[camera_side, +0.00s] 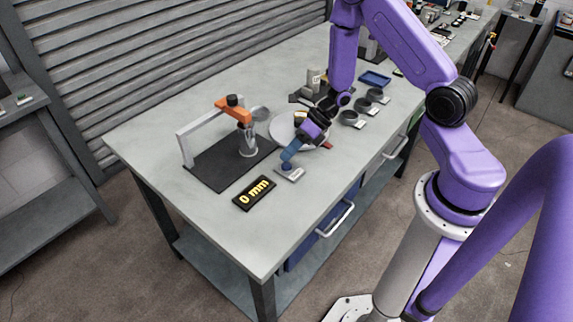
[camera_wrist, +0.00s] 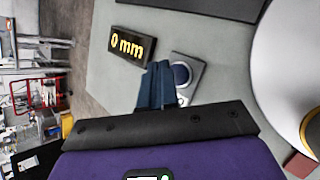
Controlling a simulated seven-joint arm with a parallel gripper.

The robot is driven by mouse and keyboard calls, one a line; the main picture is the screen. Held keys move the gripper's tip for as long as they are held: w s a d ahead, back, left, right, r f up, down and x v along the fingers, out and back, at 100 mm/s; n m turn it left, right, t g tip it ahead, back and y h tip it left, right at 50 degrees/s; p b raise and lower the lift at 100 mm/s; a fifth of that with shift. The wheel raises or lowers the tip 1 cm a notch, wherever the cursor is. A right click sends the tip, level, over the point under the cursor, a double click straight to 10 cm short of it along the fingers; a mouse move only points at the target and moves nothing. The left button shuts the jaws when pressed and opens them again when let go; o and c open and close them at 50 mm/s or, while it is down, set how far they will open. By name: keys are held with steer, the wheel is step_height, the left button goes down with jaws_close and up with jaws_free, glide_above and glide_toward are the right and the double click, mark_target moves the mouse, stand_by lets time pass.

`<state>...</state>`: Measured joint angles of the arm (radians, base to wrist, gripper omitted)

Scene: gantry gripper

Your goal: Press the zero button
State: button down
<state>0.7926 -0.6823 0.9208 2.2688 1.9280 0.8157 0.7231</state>
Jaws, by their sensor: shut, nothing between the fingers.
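The zero button is a dark blue round cap (camera_wrist: 181,75) on a small grey box (camera_wrist: 193,62). In the side view the box (camera_side: 291,175) sits near the table's front edge, beside the display. My gripper (camera_side: 287,160) points down at the button, its blue fingers shut and empty. In the wrist view the fingertips (camera_wrist: 158,66) overlap the left edge of the box, just left of the cap. I cannot tell whether they touch it. A black display (camera_side: 255,194) reads "0 mm" in yellow; it also shows in the wrist view (camera_wrist: 131,46).
A dark plate (camera_side: 215,172) with a grey gantry frame and orange gripper (camera_side: 233,109) stands to the left. A white round plate (camera_side: 280,127) lies behind my gripper. Several dark round pieces on small bases stand to the right. The table's front left is clear.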

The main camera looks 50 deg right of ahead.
mark_target(289, 164)
steer(key=shift+r, duration=2.5)
steer(key=shift+a+r, duration=0.1)
steer(key=shift+a, duration=0.05)
steer(key=s+a+r+n+g, duration=0.45)
steer(key=s+n, duration=0.25)
steer(key=n, duration=0.2)
steer(key=s+a+r+n+g, duration=0.35)
steer(key=s+a+n, duration=0.3)
steer(key=n, duration=0.35)
steer(key=s+d+r+n+t+h, duration=0.2)
steer(key=s+d+r+n+h, duration=0.1)
steer(key=n, duration=0.9)
steer(key=s+d+r+n+t+h, duration=0.2)
steer(key=s+n, duration=0.6)
steer(key=n, duration=0.5)
step_height(289, 164, up, 2)
steer(key=d+h, duration=0.1)
steer(key=h, duration=0.2)
steer(key=shift+s+d+r, duration=0.15)
steer(key=shift+d, duration=0.1)
